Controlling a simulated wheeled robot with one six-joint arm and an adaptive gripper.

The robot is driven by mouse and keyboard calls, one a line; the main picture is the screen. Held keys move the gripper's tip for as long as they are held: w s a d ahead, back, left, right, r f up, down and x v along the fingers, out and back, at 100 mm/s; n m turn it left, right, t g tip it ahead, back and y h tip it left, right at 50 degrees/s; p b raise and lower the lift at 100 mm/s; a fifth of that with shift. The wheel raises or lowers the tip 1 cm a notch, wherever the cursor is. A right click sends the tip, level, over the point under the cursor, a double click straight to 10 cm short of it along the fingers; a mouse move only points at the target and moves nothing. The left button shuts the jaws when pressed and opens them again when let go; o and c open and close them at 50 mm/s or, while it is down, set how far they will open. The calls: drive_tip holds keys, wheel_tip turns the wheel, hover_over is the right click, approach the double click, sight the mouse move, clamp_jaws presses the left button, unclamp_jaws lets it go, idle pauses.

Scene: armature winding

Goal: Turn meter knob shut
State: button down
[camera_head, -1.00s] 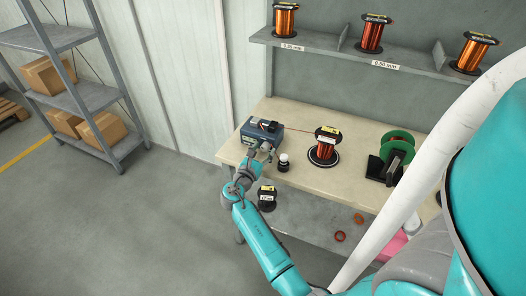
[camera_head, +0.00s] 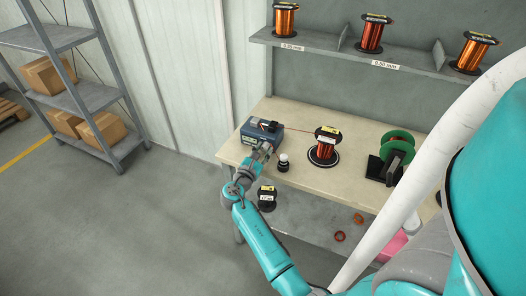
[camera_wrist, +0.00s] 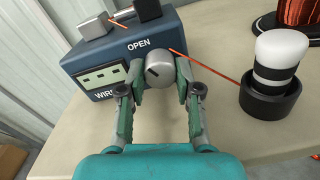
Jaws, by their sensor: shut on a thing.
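The meter (camera_head: 262,135) is a dark blue box at the left end of the bench. In the wrist view the meter (camera_wrist: 97,52) shows the words OPEN and WIRE and a pale display. Its round grey knob (camera_wrist: 160,72) is on the front face, with a mark at about its upper left. My gripper (camera_wrist: 155,82) is shut on the knob, one finger on each side. In the head view my gripper (camera_head: 262,152) is at the front of the meter, and the knob is hidden there.
A black and white jar (camera_wrist: 275,75) stands close to the right of my gripper. A copper wire spool (camera_head: 323,150) and a green spool (camera_head: 397,148) stand farther right on the bench (camera_head: 345,185). A red wire (camera_wrist: 207,66) runs from the meter to the right.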

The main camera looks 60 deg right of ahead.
drive_tip(key=m, duration=0.8)
drive_tip(key=shift+m, duration=0.4)
drive_tip(key=m, duration=0.4)
drive_tip(key=shift+r+m, duration=0.1)
drive_tip(key=shift+m, duration=0.2)
drive_tip(key=m, duration=0.4)
drive_tip(key=shift+t, duration=0.3)
drive_tip(key=m, duration=1.2)
drive_tip(key=shift+s, duration=0.1)
drive_tip(key=shift+m, duration=2)
